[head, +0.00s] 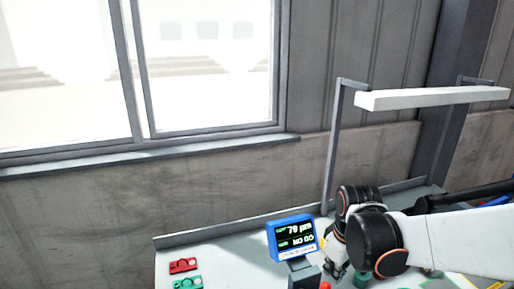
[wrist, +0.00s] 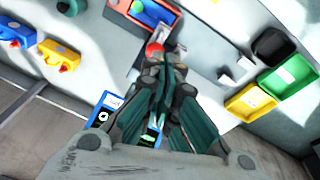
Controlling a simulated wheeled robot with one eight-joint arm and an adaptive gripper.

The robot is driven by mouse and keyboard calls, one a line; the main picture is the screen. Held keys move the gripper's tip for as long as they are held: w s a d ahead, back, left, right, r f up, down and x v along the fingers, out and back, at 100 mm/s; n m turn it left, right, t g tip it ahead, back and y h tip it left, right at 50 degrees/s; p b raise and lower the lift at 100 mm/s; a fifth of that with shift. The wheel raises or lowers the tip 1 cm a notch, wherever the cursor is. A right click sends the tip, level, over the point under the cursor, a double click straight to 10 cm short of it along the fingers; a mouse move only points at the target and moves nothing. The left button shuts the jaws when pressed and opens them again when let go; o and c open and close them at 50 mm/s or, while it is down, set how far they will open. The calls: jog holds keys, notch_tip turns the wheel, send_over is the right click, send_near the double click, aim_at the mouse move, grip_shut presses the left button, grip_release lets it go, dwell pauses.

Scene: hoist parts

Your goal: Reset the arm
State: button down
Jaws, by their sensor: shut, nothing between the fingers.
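My gripper (wrist: 160,100) is in the middle of the wrist view, its teal-lined fingers drawn together with nothing visible between them. It is above the light workbench. In the head view my white and black arm (head: 450,240) reaches in from the right, and the gripper is mostly hidden behind it. A blue display unit (head: 292,238) reading "70 µm" and "GO" stands on the bench left of the arm. In the wrist view the blue display (wrist: 104,112) shows partly, behind the fingers.
Red (head: 183,265) and green (head: 187,283) parts lie at the bench's left. A lamp bar (head: 430,97) spans above the bench. A window fills the upper left.

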jog(key=s+r+m+t+b, duration=0.1)
jog(key=s+m+t+b, duration=0.4)
jog(key=s, duration=0.7)
jog(key=m+b, duration=0.2)
jog(key=shift+r+b, duration=0.25)
jog(key=shift+b, duration=0.15)
dwell(0.5)
